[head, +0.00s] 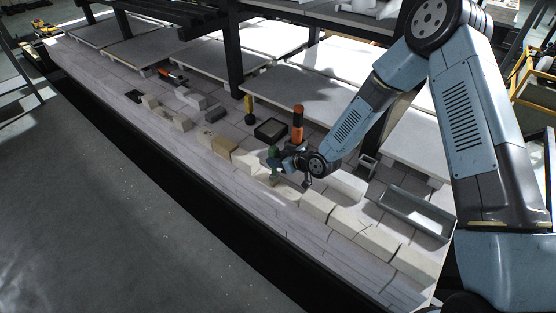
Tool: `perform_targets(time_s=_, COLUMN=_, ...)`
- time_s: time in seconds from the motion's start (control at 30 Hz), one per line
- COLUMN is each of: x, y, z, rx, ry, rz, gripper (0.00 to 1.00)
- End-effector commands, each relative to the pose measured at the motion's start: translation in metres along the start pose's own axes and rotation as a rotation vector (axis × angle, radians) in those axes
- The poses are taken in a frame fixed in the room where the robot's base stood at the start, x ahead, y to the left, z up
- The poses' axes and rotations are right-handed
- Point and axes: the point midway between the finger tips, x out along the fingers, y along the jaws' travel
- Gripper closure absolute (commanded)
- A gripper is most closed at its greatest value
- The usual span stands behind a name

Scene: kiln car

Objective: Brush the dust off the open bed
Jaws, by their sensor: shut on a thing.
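My gripper (278,164) is low over the kiln car's deck, between cream bricks near the middle of the row. It is shut on a small green-topped tool (272,152), which stands roughly upright. The tool's lower end is too small to make out, so I cannot tell whether it touches the deck or has bristles. The open bed is the pale tiled deck (190,152) running from upper left to lower right. Dust on it cannot be told apart from the tiles and shadows at this size.
Cream bricks (317,205) line the deck. Behind my gripper stand an orange cylinder (298,115), a black tray (271,130) and a yellow-and-black tool (249,108). A grey metal trough (413,213) lies right. Dark posts (235,55) and slabs (285,100) border the back. The front strip is clear.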

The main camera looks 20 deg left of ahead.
Motion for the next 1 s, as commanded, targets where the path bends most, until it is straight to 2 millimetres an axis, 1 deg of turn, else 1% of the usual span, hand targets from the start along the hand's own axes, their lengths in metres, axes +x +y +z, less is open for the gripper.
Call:
perform_targets(time_s=0.17, x=0.003, y=0.0, z=-0.002, rx=0.0, ry=0.001, rz=0.0, gripper=1.0)
perform_targets(time_s=0.7, x=0.034, y=0.0, z=-0.019, rx=0.0, ry=0.001, rz=0.0, gripper=1.0)
perform_targets(time_s=1.0, x=0.035, y=0.0, z=-0.019, rx=0.0, ry=0.001, rz=0.0, gripper=1.0)
